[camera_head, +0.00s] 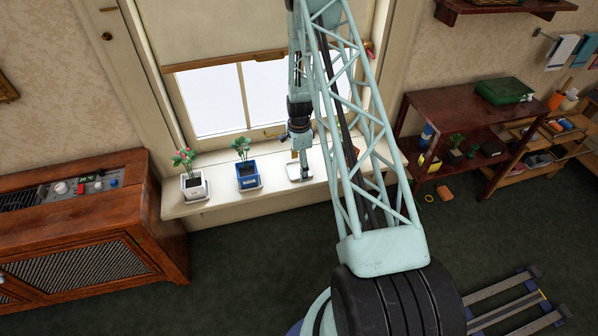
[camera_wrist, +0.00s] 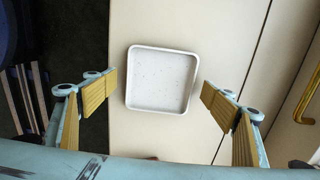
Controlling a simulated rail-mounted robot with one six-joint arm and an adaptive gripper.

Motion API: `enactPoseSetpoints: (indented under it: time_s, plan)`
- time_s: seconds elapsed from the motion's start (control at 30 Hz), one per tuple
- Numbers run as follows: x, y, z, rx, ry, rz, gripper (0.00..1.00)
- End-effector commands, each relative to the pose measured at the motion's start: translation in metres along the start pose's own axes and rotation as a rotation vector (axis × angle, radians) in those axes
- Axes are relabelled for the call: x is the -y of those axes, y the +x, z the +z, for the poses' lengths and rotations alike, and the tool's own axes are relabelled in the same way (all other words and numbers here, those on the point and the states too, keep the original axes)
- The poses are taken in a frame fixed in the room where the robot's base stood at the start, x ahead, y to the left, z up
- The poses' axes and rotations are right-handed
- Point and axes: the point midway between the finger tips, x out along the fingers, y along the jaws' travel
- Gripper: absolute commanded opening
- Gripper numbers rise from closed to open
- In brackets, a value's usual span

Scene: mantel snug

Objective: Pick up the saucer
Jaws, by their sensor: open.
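A white, square, shallow saucer (camera_head: 294,177) with a raised rim and rounded corners lies on the pale window sill (camera_head: 222,196). It is empty apart from small dark specks, and the wrist view shows it whole (camera_wrist: 160,80). My gripper (camera_head: 303,165) points down above the saucer, and part of the saucer is hidden behind it in the head view. In the wrist view my gripper's (camera_wrist: 157,88) yellow-padded fingers are spread, one on each side of the saucer, with nothing between them held. I cannot tell the exact height of the fingertips above the sill.
A blue pot (camera_head: 248,178) and a white pot (camera_head: 194,187), each with a plant, stand left of the saucer on the sill. The window (camera_head: 225,98) is behind. A wooden cabinet (camera_head: 90,225) stands at left. My arm hides the sill's right part.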

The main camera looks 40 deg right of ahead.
Motion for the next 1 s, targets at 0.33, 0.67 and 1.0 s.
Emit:
enactPoseSetpoints:
  time_s: [0.33, 0.67, 1.0]
  plan:
    - [0.000, 0.000, 0.000, 0.000, 0.000, 0.000, 0.51]
    - [0.000, -0.001, 0.000, 0.000, 0.000, 0.000, 0.50]
    - [0.000, -0.018, 0.000, 0.000, 0.000, 0.000, 0.50]
